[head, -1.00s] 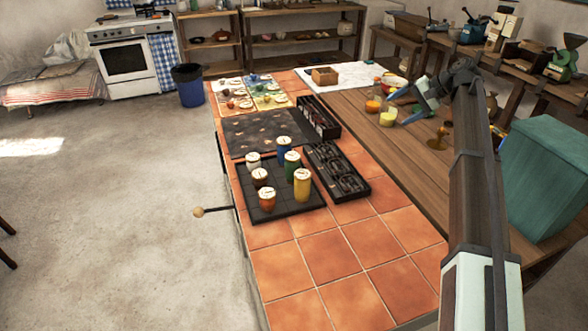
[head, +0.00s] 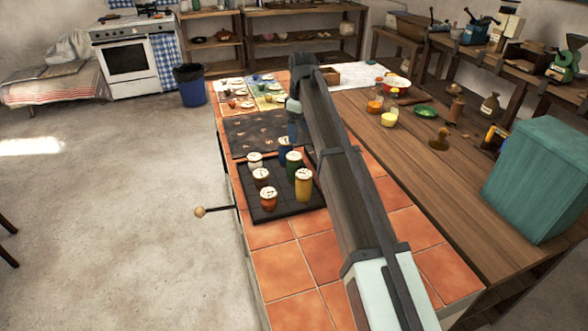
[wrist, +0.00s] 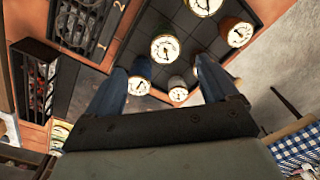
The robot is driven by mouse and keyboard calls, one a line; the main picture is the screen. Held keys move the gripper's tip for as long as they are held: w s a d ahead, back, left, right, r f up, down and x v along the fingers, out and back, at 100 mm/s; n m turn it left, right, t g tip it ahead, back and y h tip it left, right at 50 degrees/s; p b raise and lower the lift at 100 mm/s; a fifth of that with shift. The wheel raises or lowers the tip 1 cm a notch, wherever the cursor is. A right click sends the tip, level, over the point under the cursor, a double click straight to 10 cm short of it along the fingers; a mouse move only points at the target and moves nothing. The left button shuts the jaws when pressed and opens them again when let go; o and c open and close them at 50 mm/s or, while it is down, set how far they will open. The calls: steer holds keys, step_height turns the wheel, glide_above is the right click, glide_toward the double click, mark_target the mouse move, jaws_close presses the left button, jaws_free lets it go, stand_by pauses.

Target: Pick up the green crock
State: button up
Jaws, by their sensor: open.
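The green crock (head: 293,168) stands upright on the dark tiled board (head: 270,213), with a pale marked lid. In the wrist view the green crock (wrist: 165,48) appears just beyond and between my fingertips, untouched as far as I can tell. My gripper (head: 295,138) is open, pointing down above the far part of the crock group. In the wrist view its two blue-grey fingers (wrist: 160,66) are spread with nothing held. The blue crock (head: 284,146) stands just behind the green one, partly hidden by my gripper.
Close by stand the yellow crock (head: 303,186), a white crock (head: 255,162), a brown crock (head: 261,179) and an orange crock (head: 269,200). Front tiles are clear.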

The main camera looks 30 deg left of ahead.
mark_target(296, 156)
steer(key=shift+n, duration=0.3)
steer(key=f, duration=0.8)
steer(key=shift+s+a+f, duration=0.3)
steer(key=shift+s+a, duration=0.1)
steer(key=shift+a+f, duration=0.2)
steer(key=shift+f, duration=1.15)
steer(key=shift+a+f, duration=0.15)
steer(key=shift+f, duration=1.15)
steer(key=shift+c, duration=0.3)
steer(key=c, duration=1.4)
